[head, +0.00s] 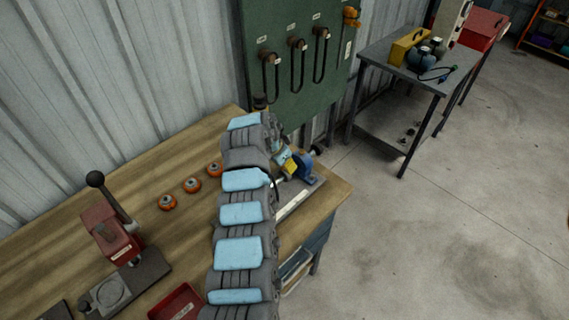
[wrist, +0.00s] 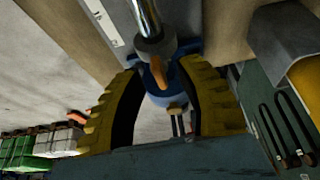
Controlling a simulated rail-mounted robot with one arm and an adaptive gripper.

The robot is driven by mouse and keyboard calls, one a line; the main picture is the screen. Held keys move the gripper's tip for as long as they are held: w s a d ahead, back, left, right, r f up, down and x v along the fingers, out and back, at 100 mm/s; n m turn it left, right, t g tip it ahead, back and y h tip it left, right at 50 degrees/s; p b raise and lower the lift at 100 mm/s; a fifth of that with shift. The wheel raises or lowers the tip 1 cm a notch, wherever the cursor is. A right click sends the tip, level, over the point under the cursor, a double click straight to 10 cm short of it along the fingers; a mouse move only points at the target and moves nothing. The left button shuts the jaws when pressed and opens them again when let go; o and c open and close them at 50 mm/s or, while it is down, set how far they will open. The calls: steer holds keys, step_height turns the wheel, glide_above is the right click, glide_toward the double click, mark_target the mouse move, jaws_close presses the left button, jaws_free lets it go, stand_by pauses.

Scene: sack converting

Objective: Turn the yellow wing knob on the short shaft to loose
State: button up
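In the wrist view a bright metal shaft (wrist: 146,18) ends in a grey collar at a blue housing (wrist: 172,95). A small orange-yellow tab (wrist: 158,72), which looks like part of the wing knob, stands out in front of the housing. My gripper (wrist: 160,76) is open, its two ribbed yellow fingers apart on either side of the tab, with visible gaps. In the head view my gripper (head: 287,163) is at the blue housing (head: 303,165) on the bench's right end. My arm hides much there, and I cannot make out the knob.
The wooden bench (head: 150,205) holds several orange round parts (head: 192,185), a red lever press (head: 112,232) and a red tray (head: 178,303). A green board (head: 290,75) with hanging hooks stands behind. The floor (head: 450,190) to the right is clear.

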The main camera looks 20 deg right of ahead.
stand_by(0.3)
jaws_close()
steer(key=shift+d+n+p, duration=0.1)
steer(key=shift+n+p, duration=0.25)
steer(key=shift+n, duration=0.05)
steer(key=n+t+p, duration=0.1)
steer(key=n+p, duration=0.1)
steer(key=n, duration=0.1)
steer(key=shift+d+y, duration=0.1)
steer(key=shift+y, duration=0.3)
steer(key=n+t+y+p, duration=0.1)
steer(key=n, duration=0.3)
steer(key=shift+n, duration=0.3)
steer(key=n+y, duration=0.1)
steer(key=n+b, duration=0.1)
steer(key=n, duration=0.1)
steer(key=n+y, duration=0.1)
steer(key=n, duration=0.1)
steer(key=shift+f+t+y+b, duration=0.25)
steer(key=shift+t+y+b, duration=0.05)
steer(key=shift+t+b, duration=0.1)
steer(key=shift+r+n+y+b, duration=0.15)
steer(key=shift+n+y+b, duration=0.55)
steer(key=shift+n+b, duration=1.25)
steer(key=shift+n+g+p, duration=0.3)
steer(key=shift+n+p, duration=0.05)
steer(key=shift+n, duration=0.1)
